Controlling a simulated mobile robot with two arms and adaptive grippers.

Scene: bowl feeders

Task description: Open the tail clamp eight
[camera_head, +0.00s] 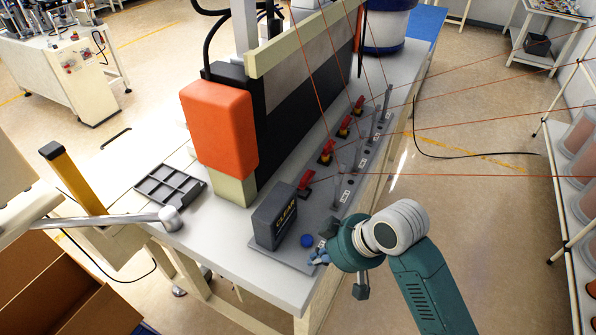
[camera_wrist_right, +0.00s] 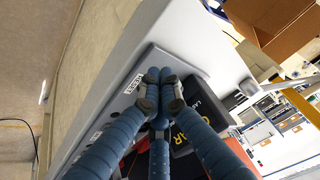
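A row of red toggle clamps runs along the grey plate (camera_head: 318,208) on the table's right side. The nearest clamp (camera_head: 305,181) is behind the black box, with others (camera_head: 326,152), (camera_head: 343,127) and (camera_head: 357,105) farther back. White labels beside them are too small to read, so I cannot tell which is clamp eight. My right gripper (camera_head: 318,257) is low at the plate's near end, beside the blue knob (camera_head: 307,240). In the right wrist view, its blue fingers (camera_wrist_right: 158,76) meet at the tips with nothing visible between them.
The black box (camera_head: 274,216) marked CLEAR stands on the plate and also shows in the wrist view (camera_wrist_right: 193,128). An orange block (camera_head: 220,130) and a long barrier rise behind. A dark compartment tray (camera_head: 170,188) lies at left. Thin orange lines cross above the clamps.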

